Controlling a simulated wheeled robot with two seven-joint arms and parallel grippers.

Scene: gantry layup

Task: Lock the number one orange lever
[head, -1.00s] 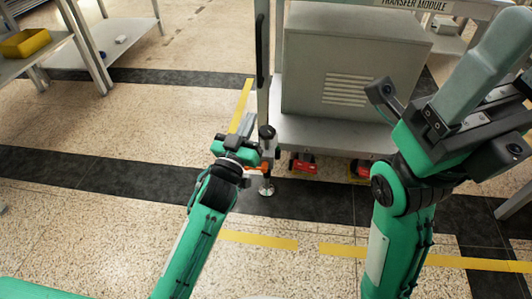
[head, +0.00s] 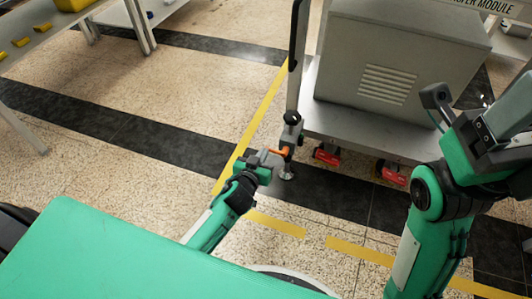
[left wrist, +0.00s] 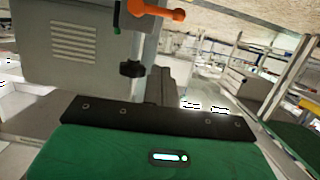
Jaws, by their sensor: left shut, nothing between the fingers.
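A small orange lever (head: 279,152) sticks out to the left from the lower part of the grey post at the module's near left corner. It also shows at the top of the left wrist view (left wrist: 158,10), beside the post and a black knob. My left gripper (head: 267,157) is shut and empty, just left of the lever; I cannot tell whether they touch. Its fingertips are not clear in the left wrist view. My right gripper (head: 500,135) is raised at the right edge, partly cut off. No number on the lever is readable.
The grey transfer module (head: 395,60) stands on a cart shelf behind the lever. Red parts (head: 327,155) sit low under its front edge. A levelling foot (head: 287,172) rests on the floor below the post. A table with yellow items (head: 22,42) is at far left; floor between is clear.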

